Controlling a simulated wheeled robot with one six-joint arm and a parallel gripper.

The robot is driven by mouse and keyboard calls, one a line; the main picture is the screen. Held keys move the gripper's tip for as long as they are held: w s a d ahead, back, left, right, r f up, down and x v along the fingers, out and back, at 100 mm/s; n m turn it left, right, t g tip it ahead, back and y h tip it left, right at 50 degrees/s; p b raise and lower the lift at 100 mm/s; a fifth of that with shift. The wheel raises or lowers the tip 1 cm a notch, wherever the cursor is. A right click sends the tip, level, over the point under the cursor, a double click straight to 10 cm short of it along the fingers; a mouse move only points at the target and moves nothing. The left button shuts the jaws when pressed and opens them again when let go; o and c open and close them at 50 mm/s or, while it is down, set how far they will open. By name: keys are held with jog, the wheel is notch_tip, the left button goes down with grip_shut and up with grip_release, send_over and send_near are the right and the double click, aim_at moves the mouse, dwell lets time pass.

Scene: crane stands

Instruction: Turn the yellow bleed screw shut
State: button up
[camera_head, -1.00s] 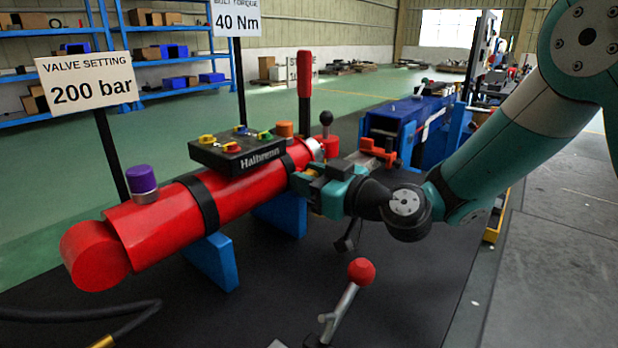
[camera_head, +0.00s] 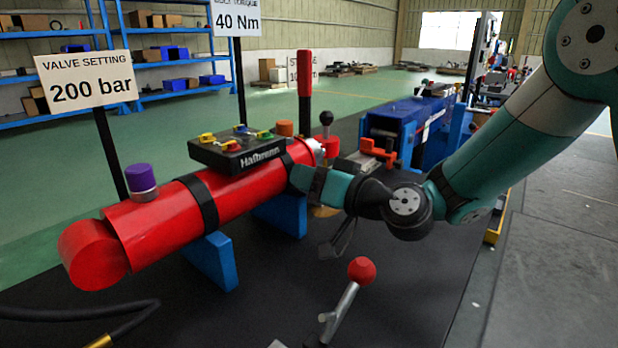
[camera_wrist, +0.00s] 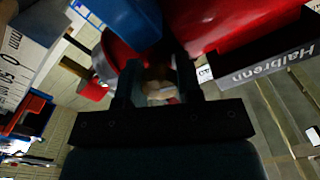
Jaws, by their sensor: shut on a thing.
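My gripper (camera_head: 300,178) is at the near side of the right end of the red cylinder (camera_head: 165,232). In the wrist view, its two dark fingers (camera_wrist: 158,85) are shut on a small pale yellowish piece, which I take to be the yellow bleed screw (camera_wrist: 158,92). Most of the screw is hidden between the fingers, so how far it is turned cannot be seen. In the head view the gripper covers it. The cylinder's red side also shows in the wrist view (camera_wrist: 215,22).
The black Halbrenn block (camera_head: 238,150) with coloured knobs sits on the cylinder. A red upright lever (camera_head: 304,90) and a black-knobbed lever (camera_head: 326,120) stand behind my gripper. A red-ball lever (camera_head: 361,271) stands in front. Blue supports (camera_head: 212,262) hold the cylinder.

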jog(key=shift+m, duration=1.3)
jog(key=o, duration=0.9)
jog(key=shift+o, duration=0.2)
jog(key=shift+d, duration=0.1)
